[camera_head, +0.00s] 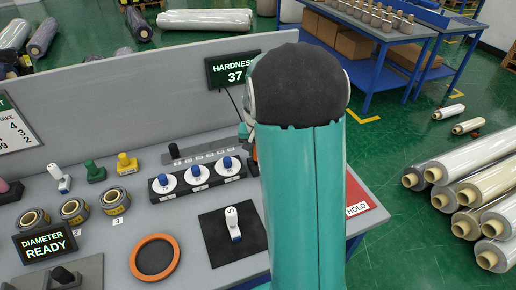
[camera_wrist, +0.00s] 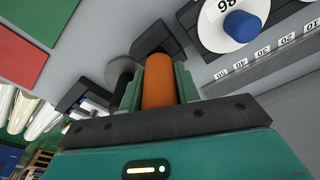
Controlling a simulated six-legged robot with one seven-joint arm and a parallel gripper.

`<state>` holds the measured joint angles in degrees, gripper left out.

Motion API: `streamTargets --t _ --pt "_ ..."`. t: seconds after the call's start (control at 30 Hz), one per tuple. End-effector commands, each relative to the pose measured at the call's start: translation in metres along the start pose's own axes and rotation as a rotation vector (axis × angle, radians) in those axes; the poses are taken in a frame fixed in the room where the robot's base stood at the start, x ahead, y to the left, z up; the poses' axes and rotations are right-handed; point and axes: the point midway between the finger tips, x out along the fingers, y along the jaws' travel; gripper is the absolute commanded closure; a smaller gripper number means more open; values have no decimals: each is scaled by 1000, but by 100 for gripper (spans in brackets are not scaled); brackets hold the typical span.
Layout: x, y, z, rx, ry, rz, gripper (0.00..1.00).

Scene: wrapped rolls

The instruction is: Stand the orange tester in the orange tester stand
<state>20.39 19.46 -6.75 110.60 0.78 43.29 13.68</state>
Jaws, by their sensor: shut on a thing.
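The orange tester (camera_wrist: 160,88) shows in the wrist view as an orange cylinder between the green fingers of my gripper (camera_wrist: 159,76). My gripper is shut on it. I cannot make out the stand there.
A black rack with white discs and blue knobs (camera_head: 197,176) stands left of my arm. A hardness display reading 37 (camera_head: 232,70) is behind. An orange ring (camera_head: 136,262) and a red HOLD plate (camera_head: 358,208) lie nearby.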

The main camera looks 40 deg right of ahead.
Motion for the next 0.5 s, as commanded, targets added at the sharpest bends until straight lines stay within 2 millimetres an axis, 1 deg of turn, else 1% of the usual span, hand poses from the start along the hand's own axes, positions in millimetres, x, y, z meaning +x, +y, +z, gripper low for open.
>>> streamTargets --t 0.5 --pt "11 0 1 0 0 0 100"
